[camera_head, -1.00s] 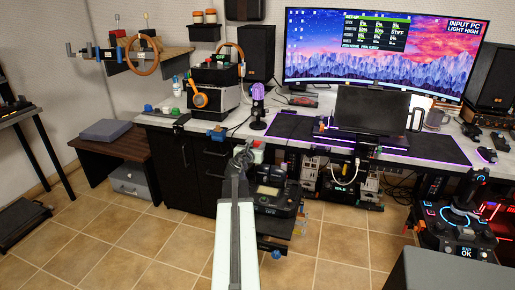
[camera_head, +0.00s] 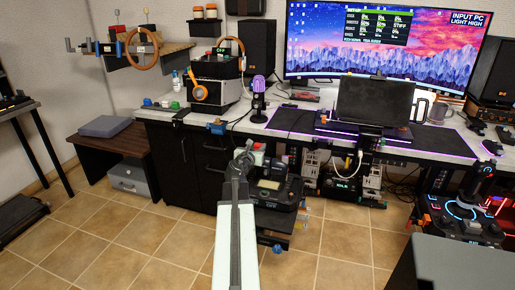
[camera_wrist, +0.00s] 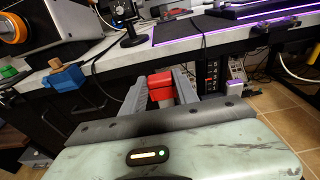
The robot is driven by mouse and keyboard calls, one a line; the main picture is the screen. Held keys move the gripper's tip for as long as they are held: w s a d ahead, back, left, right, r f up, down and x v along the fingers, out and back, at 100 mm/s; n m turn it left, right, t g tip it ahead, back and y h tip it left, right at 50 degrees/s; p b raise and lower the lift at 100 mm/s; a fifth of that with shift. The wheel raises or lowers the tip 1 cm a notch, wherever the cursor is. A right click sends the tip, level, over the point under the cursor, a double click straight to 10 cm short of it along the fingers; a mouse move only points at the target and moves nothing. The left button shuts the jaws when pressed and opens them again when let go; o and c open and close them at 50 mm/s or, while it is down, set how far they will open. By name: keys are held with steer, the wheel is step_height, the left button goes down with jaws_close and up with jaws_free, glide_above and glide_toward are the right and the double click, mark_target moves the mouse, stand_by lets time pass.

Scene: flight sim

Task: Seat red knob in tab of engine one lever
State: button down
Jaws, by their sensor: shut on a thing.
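My gripper (camera_wrist: 164,96) is shut on a red block-like knob (camera_wrist: 160,80), which sits between the two grey fingers in the wrist view. In the head view my gripper (camera_head: 245,160) is in front of the desk, with a small patch of red at its tip; my own arm covers part of it. The knob's underside is hidden by the fingers. I cannot pick out the engine one lever or its tab for certain in either view.
The desk edge (camera_wrist: 190,42) runs beyond the knob. A blue clamp (camera_wrist: 68,78) is on that edge, left of my gripper; it also shows in the head view (camera_head: 217,128). Small coloured pieces (camera_head: 165,104) are at the desk's left end.

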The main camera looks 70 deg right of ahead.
steer(key=shift+f+b, duration=1)
steer(key=shift+f, duration=0.2)
steer(key=c, duration=0.9)
jaws_free()
steer(key=shift+o, duration=0.2)
